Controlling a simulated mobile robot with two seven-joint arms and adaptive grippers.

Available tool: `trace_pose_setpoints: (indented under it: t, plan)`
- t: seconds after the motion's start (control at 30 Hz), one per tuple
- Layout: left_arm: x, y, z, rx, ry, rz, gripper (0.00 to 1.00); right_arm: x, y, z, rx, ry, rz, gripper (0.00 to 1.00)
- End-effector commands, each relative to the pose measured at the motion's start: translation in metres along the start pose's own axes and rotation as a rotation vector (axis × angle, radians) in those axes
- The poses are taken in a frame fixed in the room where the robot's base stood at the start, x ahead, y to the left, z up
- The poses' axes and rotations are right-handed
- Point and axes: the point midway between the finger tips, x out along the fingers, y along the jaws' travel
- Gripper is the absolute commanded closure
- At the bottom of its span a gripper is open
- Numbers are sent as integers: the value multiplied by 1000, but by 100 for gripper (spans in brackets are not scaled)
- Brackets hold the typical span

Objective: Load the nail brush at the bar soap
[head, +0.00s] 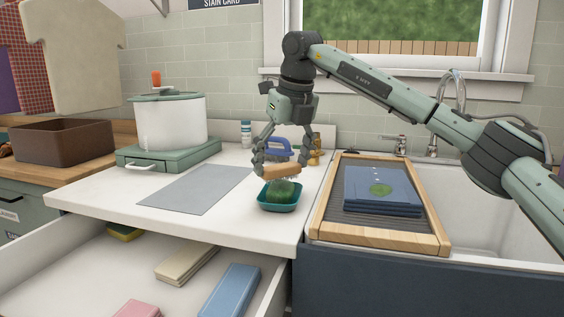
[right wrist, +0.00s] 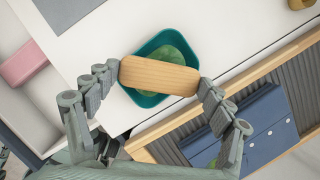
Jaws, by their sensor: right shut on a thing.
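The nail brush (head: 281,171) has a wooden back and pale bristles that face down. My right gripper (head: 277,168) is shut on it and holds it just over the green bar soap (head: 284,191). The soap sits in a teal dish (head: 279,207) near the counter's front edge. In the right wrist view the brush back (right wrist: 159,75) spans between the fingers and covers part of the soap (right wrist: 176,48) and dish (right wrist: 143,98). I cannot tell whether the bristles touch the soap. My left gripper is not in view.
A wood-framed washboard (head: 323,217) with a folded blue towel (head: 380,205) bearing a green stain lies over the sink, right of the dish. A blue-handled item (head: 278,149) and small bottles stand behind. A grey mat (head: 196,188) lies left.

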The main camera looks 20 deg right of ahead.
Motion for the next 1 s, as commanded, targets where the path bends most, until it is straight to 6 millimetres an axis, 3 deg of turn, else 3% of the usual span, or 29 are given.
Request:
trace_pose_setpoints:
  t: [1.0]
  plan:
    - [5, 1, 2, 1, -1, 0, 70, 8, 0, -2, 0, 0, 0, 42]
